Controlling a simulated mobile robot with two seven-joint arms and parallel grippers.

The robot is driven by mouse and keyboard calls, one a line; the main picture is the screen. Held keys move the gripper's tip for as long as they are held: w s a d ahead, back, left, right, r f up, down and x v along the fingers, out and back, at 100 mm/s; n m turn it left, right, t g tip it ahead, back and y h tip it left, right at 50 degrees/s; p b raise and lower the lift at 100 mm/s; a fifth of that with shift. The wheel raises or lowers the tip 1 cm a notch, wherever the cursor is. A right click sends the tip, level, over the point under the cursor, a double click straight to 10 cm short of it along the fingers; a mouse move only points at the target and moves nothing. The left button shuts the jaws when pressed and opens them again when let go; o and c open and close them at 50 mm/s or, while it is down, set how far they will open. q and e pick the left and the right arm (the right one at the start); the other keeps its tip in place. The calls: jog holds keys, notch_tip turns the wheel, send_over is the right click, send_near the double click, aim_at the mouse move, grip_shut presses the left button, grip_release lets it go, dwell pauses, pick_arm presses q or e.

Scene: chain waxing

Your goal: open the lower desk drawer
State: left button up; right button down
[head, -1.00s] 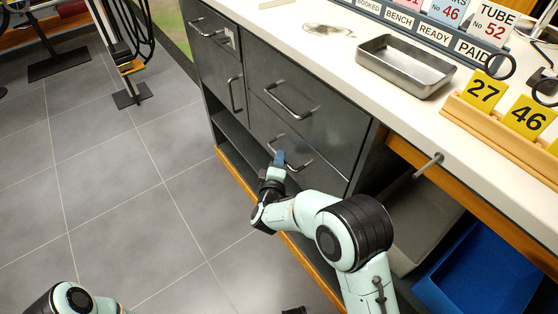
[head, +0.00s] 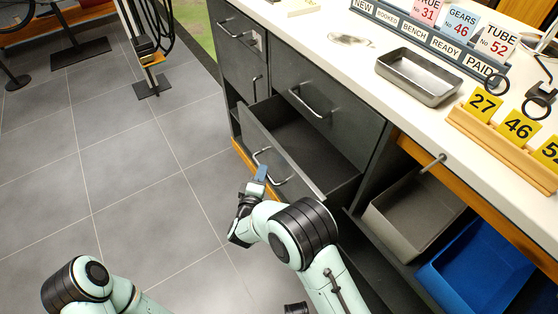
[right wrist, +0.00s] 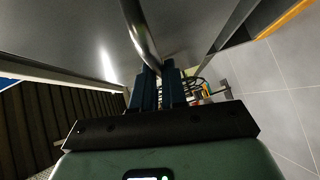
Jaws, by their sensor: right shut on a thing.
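The lower desk drawer (head: 288,150) stands pulled out from the dark grey desk, and its empty inside shows in the head view. Its curved metal handle (head: 284,181) is on the front panel. My right gripper (head: 262,172) is at the left part of this handle, shut on it. In the right wrist view the handle (right wrist: 140,35) runs down between the blue fingers of the gripper (right wrist: 158,85).
The upper drawer (head: 318,88) above is closed. A metal tray (head: 418,76) and number cards stand on the white counter. A grey bin (head: 412,215) and a blue bin (head: 478,268) sit below it at the right.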

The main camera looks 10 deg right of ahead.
pick_arm(q)
jog(key=shift+g, duration=0.5)
jog(key=s+r+p, duration=0.1)
jog(key=s+d+r+p, duration=0.1)
jog(key=r+p, duration=0.1)
jog(key=shift+s+r, duration=0.3)
jog(key=shift+s, duration=0.05)
pick_arm(e)
jog(key=s+a, duration=0.3)
jog(key=a, duration=0.5)
jog(key=s+a, duration=0.3)
jog(key=a, duration=0.6)
jog(key=shift+s+a+f, duration=0.15)
jog(key=shift+s+a, duration=0.1)
jog(key=shift+a, duration=0.05)
jog(key=c, duration=1.2)
grip_release()
jog(key=shift+o, duration=0.2)
